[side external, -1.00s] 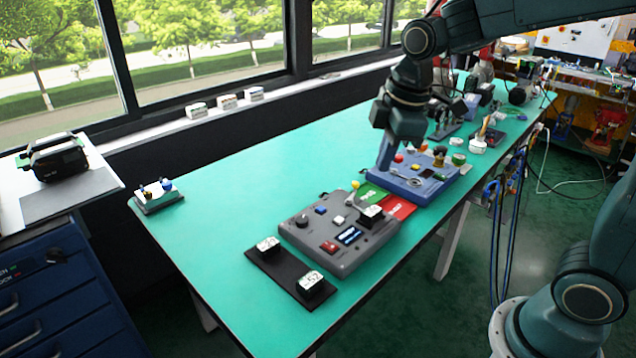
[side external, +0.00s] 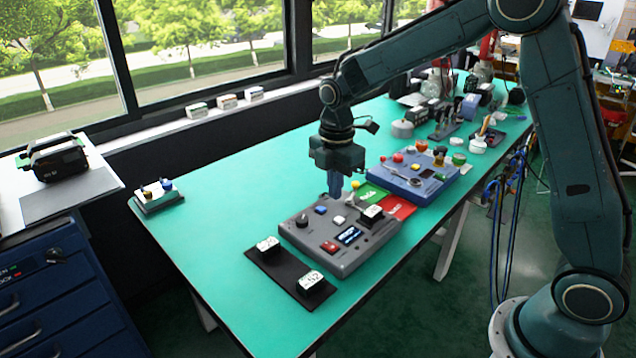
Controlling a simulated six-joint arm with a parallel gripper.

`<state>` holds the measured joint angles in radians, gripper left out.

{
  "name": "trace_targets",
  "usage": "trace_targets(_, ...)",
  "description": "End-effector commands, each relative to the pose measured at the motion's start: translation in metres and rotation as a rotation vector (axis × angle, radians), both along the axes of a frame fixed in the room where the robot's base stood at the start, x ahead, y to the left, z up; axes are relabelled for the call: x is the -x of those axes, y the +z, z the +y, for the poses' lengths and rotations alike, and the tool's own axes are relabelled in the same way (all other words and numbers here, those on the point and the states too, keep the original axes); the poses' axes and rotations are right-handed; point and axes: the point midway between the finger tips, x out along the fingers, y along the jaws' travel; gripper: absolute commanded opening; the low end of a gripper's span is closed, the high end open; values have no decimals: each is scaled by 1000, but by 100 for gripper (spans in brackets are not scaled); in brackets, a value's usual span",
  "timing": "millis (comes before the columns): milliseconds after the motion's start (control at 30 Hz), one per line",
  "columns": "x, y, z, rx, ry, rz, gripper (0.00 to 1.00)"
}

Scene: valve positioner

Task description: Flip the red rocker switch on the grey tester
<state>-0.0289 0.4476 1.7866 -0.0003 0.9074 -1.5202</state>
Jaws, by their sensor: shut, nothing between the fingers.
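The grey tester (side external: 352,258) lies on the green table in the middle of the side external view. Its red rocker switch (side external: 329,246) sits on the top face toward the near left, left of a small lit display (side external: 348,235). Which way the rocker is tipped is too small to tell. A black knob (side external: 302,220), a blue button (side external: 320,210) and a pale button (side external: 339,219) are also on top. My gripper (side external: 335,192) points down, shut and empty, above the tester's far edge. It appears apart from the rocker switch.
A blue panel box (side external: 412,183) with several coloured knobs stands behind to the right. A green and red mat (side external: 398,207) lies between. A black strip with white labelled blocks (side external: 290,275) lies in front.

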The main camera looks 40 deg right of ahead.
Motion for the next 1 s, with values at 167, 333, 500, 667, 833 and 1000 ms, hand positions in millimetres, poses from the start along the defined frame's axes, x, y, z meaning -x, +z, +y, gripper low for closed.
trace_targets(167, -3, -5, 0, 0, 23, 7, 0)
trace_targets(333, -3, -5, 0, 0, 24, 7, 0)
trace_targets(500, -3, -5, 0, 0, 22, 7, 0)
trace_targets(667, -6, -4, 0, 0, 22, 7, 0)
trace_targets(833, -11, -3, 0, 0, 22, 7, 0)
trace_targets(1000, -16, -2, 0, 0, 22, 6, 0)
